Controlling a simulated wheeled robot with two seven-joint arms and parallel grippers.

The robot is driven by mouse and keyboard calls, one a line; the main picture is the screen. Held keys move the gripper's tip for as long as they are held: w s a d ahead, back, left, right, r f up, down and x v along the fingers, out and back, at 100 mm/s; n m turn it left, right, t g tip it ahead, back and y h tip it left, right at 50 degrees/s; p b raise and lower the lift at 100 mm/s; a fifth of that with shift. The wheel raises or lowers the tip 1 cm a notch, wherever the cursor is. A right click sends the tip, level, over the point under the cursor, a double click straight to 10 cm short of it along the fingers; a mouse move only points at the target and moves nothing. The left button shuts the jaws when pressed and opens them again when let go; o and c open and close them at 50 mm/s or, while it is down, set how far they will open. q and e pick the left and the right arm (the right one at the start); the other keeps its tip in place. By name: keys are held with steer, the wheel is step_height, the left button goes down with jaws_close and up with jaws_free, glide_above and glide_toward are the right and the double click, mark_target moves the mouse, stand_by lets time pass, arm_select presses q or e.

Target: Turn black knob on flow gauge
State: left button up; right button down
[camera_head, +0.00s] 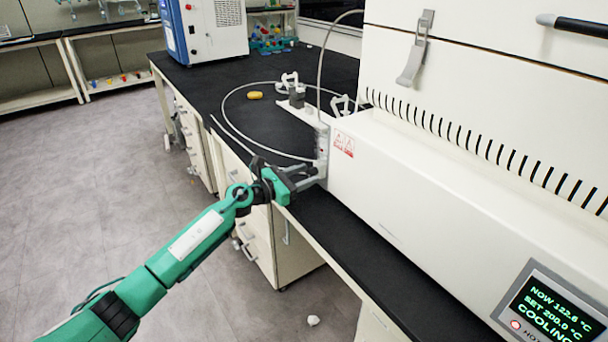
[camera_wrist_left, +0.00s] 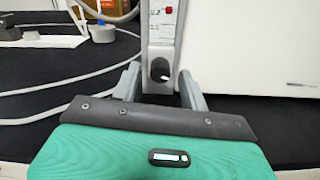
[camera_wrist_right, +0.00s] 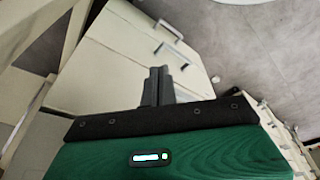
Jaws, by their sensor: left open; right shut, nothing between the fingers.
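The flow gauge (camera_head: 322,145) stands upright at the left end of the white machine. In the left wrist view the gauge (camera_wrist_left: 163,28) shows a red mark and a scale, with the dark round knob (camera_wrist_left: 160,70) low on its front. My left gripper (camera_head: 312,177) is open at the gauge's lower part. In the left wrist view its two fingers (camera_wrist_left: 159,72) stand on either side of the knob; I cannot tell whether they touch it. My right gripper (camera_wrist_right: 159,72) is shut and empty in the right wrist view, and is outside the head view.
The white machine (camera_head: 430,190) with a lit display (camera_head: 553,308) fills the right side. A thin hose (camera_head: 228,105) loops over the black bench top (camera_head: 215,80). A yellow object (camera_head: 254,95) lies there. Drawers (camera_wrist_right: 125,50) appear behind my right gripper.

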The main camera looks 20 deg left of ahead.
arm_select(q)
steer(key=shift+w+d, duration=0.1)
steer(key=shift+w, duration=0.05)
steer(key=shift+c, duration=0.2)
jaws_close()
steer(key=shift+r+n, duration=0.1)
steer(key=shift+n, duration=0.2)
